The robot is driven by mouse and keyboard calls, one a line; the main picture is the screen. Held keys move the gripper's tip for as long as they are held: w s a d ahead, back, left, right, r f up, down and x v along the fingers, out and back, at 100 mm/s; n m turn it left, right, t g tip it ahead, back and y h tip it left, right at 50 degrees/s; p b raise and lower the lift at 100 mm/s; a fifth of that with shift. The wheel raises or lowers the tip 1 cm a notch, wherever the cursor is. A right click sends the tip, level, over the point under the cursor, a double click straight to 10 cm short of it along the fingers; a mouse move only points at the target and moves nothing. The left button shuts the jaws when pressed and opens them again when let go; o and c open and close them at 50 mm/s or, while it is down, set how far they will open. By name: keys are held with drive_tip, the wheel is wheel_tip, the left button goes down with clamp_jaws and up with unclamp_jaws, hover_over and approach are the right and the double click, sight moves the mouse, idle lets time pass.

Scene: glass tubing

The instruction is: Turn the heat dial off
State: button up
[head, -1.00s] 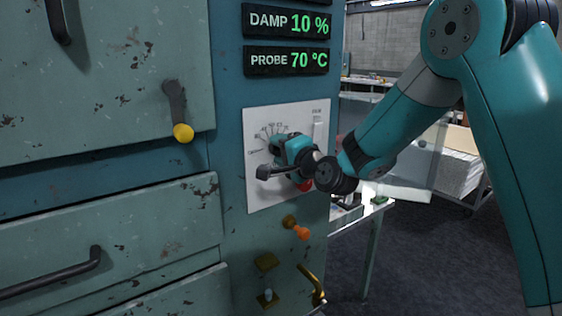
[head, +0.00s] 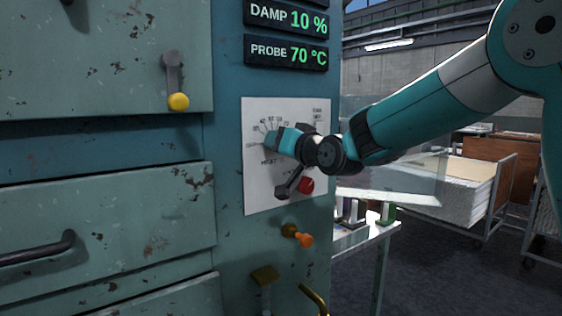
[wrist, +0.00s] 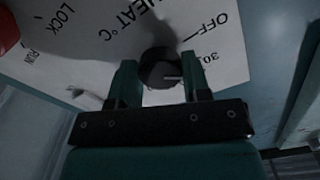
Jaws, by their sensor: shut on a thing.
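The heat dial (wrist: 158,66) is a dark round knob with a pale pointer line. It sits between the two fingers of my gripper (wrist: 160,82) in the wrist view, and the fingers are shut on it. The pointer lies toward the right, on the side of the "30" and "OFF" marks; I cannot tell exactly which mark it meets. In the head view my gripper (head: 270,142) reaches the white panel (head: 260,192) and hides most of the dial. The printed scale shows around it.
A red button (head: 306,185) is on the panel just below my wrist. Below the panel are an orange knob (head: 305,240) and brass fittings (head: 265,275). A yellow-tipped handle (head: 178,100) projects at left. A glass sheet and bench stand right of the cabinet.

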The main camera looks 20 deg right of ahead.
drive_tip(key=shift+f+n+b, duration=0.2)
drive_tip(key=shift+n+b, duration=3.6)
drive_tip(key=o, duration=0.9)
drive_tip(key=shift+r, duration=0.15)
